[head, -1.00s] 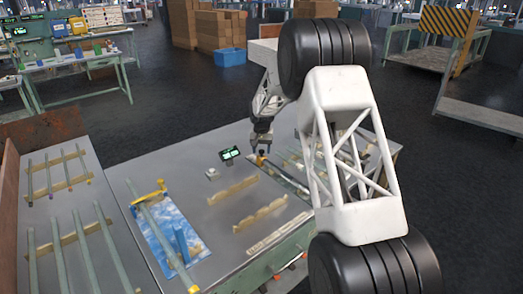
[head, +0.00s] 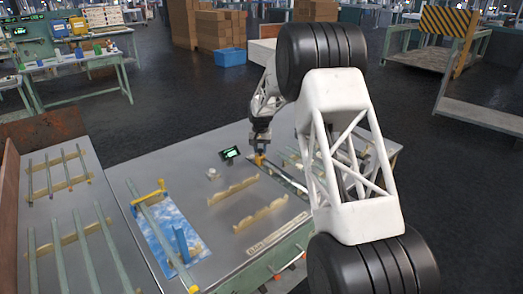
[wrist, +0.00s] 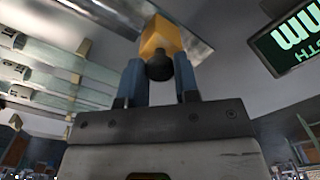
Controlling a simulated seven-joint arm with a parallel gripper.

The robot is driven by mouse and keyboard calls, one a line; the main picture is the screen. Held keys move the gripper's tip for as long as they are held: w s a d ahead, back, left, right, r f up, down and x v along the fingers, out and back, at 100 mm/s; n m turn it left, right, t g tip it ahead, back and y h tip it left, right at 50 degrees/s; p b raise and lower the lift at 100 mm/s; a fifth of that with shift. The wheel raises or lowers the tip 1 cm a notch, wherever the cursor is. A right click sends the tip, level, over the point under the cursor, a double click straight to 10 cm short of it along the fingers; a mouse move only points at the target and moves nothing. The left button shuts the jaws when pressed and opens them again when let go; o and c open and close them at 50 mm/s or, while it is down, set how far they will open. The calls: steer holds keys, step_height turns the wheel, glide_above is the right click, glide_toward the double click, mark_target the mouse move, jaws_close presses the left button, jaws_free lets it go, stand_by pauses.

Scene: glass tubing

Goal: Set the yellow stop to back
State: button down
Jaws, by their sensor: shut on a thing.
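The yellow stop (wrist: 160,36) is a small block with a dark round knob, seen in the wrist view between the blue fingertips of my gripper (wrist: 161,80). My gripper is shut on it. In the head view the yellow stop (head: 259,158) shows just under my gripper (head: 260,150), at the back end of a long metal rail (head: 288,180). The front part of the rail runs toward the right and is partly hidden by my arm.
Wooden notched racks (head: 232,190) lie on the bench. A blue board with yellow fittings (head: 165,232) is at left. Glass tubes (wrist: 50,80) lie left in the wrist view.

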steer(key=shift+w+a, duration=1.4)
steer(key=c, duration=0.8)
jaws_free()
steer(key=shift+c, duration=0.2)
steer(key=shift+r, duration=0.15)
step_height(320, 180, up, 8)
steer(key=shift+f, duration=0.25)
steer(key=shift+r, duration=0.1)
